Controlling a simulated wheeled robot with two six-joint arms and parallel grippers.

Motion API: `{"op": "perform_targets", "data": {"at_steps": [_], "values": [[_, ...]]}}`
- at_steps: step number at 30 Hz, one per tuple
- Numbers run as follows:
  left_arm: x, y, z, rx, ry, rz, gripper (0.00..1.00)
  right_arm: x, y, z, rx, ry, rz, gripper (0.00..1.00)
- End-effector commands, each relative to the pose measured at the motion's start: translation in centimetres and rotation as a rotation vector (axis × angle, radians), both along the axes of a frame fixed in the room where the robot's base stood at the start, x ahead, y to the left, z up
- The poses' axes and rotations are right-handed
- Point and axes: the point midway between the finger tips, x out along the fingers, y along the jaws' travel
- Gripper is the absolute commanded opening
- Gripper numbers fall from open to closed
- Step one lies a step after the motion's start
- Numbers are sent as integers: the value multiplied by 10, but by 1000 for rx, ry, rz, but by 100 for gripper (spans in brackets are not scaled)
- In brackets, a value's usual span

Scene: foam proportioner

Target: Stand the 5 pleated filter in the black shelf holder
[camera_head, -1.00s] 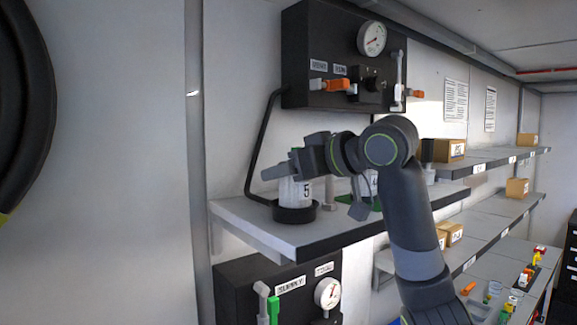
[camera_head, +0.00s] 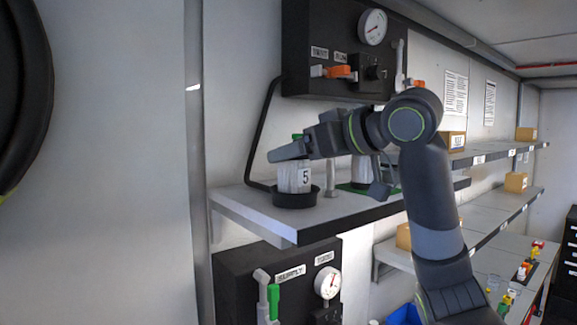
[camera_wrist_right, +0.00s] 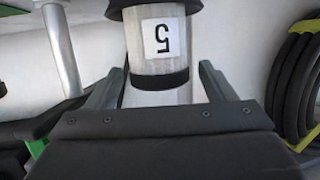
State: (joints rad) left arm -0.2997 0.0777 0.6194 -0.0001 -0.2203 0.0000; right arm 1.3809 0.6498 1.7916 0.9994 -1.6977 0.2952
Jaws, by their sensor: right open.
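The pleated filter labelled 5 (camera_head: 294,179) is a pale cylinder with a bit of green showing at its top. It stands upright, its lower end inside the rim of the round black shelf holder (camera_head: 296,199). My right gripper (camera_head: 287,151) is open at the upper part of the filter, one finger crossing in front of it. In the right wrist view the filter (camera_wrist_right: 160,38) appears between and beyond the spread fingers (camera_wrist_right: 157,84), with gaps at both sides. The filter's bottom inside the holder is hidden. My left gripper is out of view.
A second pale filter (camera_head: 361,170) stands on a green base behind my wrist. A grey post (camera_head: 330,178) rises between the two. A black gauge panel (camera_head: 340,50) with a hose hangs above the shelf (camera_head: 262,212); another panel (camera_head: 290,285) is below.

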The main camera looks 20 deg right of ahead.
Motion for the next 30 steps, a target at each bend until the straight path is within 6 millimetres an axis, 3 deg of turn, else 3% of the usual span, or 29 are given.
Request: {"op": "perform_targets", "data": {"at_steps": [1,3,13,30], "values": [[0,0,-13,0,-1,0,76,-9,-7,-2,-3,-6,-5,76],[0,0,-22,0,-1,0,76,-21,-14,3,-1,-7,-4,76],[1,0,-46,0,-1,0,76,-63,-39,20,1,-2,-2,76],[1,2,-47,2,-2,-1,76,-70,-43,25,0,0,-1,76]]}}
